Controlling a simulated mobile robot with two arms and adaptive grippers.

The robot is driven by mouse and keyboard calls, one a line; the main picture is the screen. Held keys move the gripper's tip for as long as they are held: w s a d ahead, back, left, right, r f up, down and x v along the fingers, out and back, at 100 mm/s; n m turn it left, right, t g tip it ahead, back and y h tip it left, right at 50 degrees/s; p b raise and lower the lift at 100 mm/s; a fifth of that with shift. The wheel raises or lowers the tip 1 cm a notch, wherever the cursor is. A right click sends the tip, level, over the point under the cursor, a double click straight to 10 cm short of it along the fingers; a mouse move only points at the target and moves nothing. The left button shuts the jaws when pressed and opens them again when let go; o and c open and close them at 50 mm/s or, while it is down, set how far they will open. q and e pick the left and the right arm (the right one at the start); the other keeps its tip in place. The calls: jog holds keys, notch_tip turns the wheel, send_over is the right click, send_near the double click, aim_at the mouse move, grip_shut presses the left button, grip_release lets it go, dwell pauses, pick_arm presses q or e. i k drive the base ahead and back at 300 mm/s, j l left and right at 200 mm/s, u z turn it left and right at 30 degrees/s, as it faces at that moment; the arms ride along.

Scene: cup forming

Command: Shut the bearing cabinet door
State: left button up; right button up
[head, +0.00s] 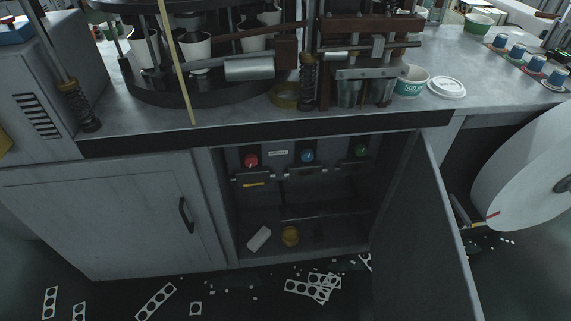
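The cabinet door (422,245) on the right of the opening stands wide open, swung out toward me. It is a grey panel hinged at the right side of the opening, and I see its inner face. Its lower end runs out of the bottom of the picture, and its outer face and any handle are hidden. The open cabinet (340,230) is dark inside, with coloured knobs, a shelf edge, a white piece (259,238) and a brass-coloured round part (290,236). Neither of my grippers is in view.
A shut cabinet door (100,215) with a black handle is at left. Machinery and paper cups stand on the worktop (240,118) above. A large white paper reel (530,165) is right of the open door. Punched paper scraps (313,287) litter the floor in front.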

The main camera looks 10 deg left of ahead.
aim_at(421, 271)
jog(key=k+l+u, duration=0.1)
jog(key=l, duration=0.3)
jog(key=k+l+u, duration=0.1)
jog(key=k+l, duration=0.25)
jog(key=l+u, duration=0.1)
jog(key=l, duration=0.4)
jog(key=k+l+u, duration=0.1)
jog(key=l, duration=0.35)
jog(key=k+l+u, duration=0.1)
jog(key=l, duration=0.4)
